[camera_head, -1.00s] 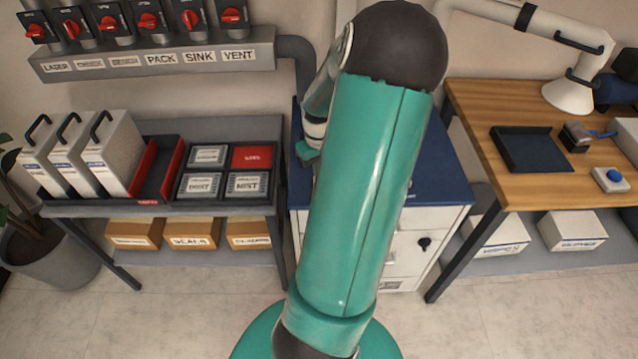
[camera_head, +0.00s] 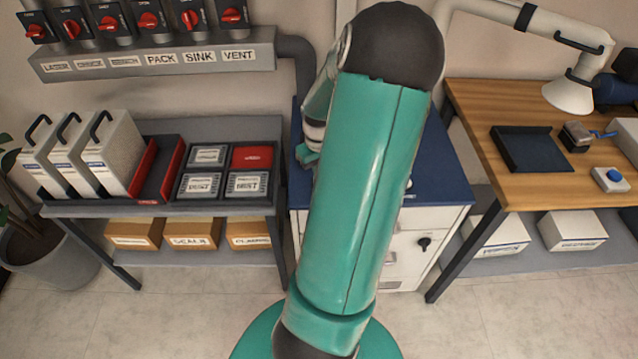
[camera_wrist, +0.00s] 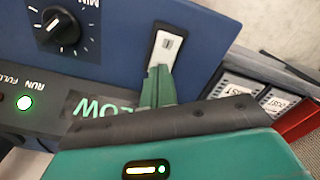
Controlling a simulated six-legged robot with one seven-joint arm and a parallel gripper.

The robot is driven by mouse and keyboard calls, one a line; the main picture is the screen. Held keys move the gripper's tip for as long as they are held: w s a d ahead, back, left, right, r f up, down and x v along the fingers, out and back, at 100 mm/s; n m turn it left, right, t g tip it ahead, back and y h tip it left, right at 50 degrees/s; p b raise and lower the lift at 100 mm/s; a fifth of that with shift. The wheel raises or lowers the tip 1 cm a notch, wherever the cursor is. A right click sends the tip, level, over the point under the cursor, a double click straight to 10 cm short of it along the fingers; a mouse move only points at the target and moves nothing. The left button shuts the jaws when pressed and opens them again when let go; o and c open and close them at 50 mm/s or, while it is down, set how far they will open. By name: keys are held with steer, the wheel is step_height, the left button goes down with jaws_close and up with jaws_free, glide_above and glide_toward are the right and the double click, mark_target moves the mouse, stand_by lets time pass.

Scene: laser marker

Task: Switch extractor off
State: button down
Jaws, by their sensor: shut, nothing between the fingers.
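The extractor appears to be the cabinet with a blue top (camera_head: 440,175) and white front, partly hidden behind my arm in the head view. In the wrist view its blue panel (camera_wrist: 100,45) carries a white rocker switch (camera_wrist: 165,48) in a dark frame. My gripper (camera_wrist: 159,78) is shut and empty, with its green fingertips at the lower end of the rocker. I cannot tell whether they touch it. A green lamp (camera_wrist: 24,102) is lit beside the word RUN, and green letters reading LOW (camera_wrist: 100,107) show partly behind my gripper.
A black knob (camera_wrist: 60,30) sits left of the rocker. A grey shelf (camera_head: 225,128) with cases and labelled boxes stands to the left in the head view, below a row of red rotary switches (camera_head: 150,20). A wooden bench (camera_head: 480,110) stands to the right.

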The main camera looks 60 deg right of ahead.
steer(key=shift+f, duration=0.45)
steer(key=shift+r, duration=3.55)
steer(key=w+a+r+n+h, duration=0.1)
steer(key=w+a+r, duration=0.3)
steer(key=a, duration=0.3)
steer(key=w+a+r+n+t+h, duration=0.1)
steer(key=w+a+r, duration=0.35)
steer(key=a, duration=0.25)
steer(key=w+a+r+n+h, duration=0.1)
steer(key=w+a+r, duration=0.25)
steer(key=a, duration=0.35)
steer(key=s+a+r+n+t+y, duration=0.1)
steer(key=s+a+r+t, duration=0.1)
steer(key=a, duration=0.8)
steer(key=s+a+r+n+t+y, duration=0.2)
steer(key=a+r, duration=0.3)
steer(key=a, duration=0.6)
steer(key=shift+s+a+r+n+t, duration=0.15)
steer(key=shift+s+a+n+t, duration=0.15)
steer(key=shift+s, duration=0.15)
